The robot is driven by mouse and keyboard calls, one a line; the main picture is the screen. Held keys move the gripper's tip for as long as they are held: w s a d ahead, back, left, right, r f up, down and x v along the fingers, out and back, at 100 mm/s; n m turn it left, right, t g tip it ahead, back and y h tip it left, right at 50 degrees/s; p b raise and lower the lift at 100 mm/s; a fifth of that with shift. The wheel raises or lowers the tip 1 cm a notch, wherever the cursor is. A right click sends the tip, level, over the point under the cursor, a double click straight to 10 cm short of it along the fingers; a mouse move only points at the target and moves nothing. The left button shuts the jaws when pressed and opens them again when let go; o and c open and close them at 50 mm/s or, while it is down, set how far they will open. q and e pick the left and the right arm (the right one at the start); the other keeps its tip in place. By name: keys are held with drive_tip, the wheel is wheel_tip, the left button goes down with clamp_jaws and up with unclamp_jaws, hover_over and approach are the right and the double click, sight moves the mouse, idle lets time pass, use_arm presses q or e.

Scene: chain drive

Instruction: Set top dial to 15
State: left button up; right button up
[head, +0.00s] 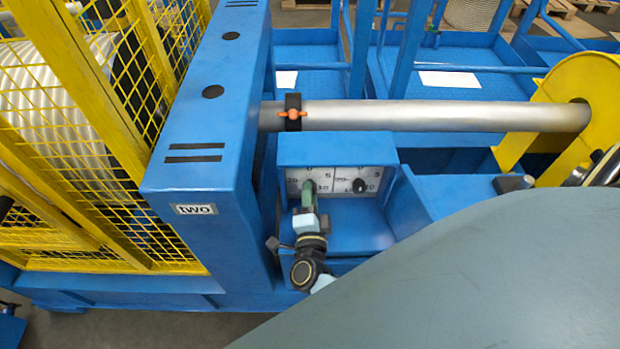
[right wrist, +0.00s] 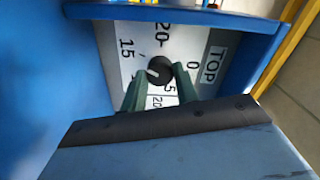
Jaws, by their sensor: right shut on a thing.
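The top dial is a black knob (right wrist: 161,66) on a white scale plate marked TOP in the right wrist view. The numbers 0, 5, 15 and 20 show around it. A white mark on the knob points to the lower left, below the 15; the scale there is partly hidden by a finger. My right gripper (right wrist: 160,82) is shut on the knob, one green finger on each side. In the head view my right gripper (head: 307,190) covers this dial on the panel (head: 336,182). My left gripper is not in view.
A second black dial (head: 359,186) sits close to the right on the same panel. A blue hood (head: 337,149) overhangs the panel, and a blue column (head: 215,120) stands at its left. A grey shaft (head: 420,115) with an orange-handled clamp runs behind.

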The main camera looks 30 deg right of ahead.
drive_tip(key=shift+n, duration=0.6)
drive_tip(key=o, duration=1)
drive_tip(key=shift+s, duration=0.1)
drive_tip(key=v, duration=1.3)
drive_tip(key=shift+s+p, duration=0.1)
drive_tip(key=shift+p, duration=0.2)
drive_tip(key=shift+a+f, duration=0.1)
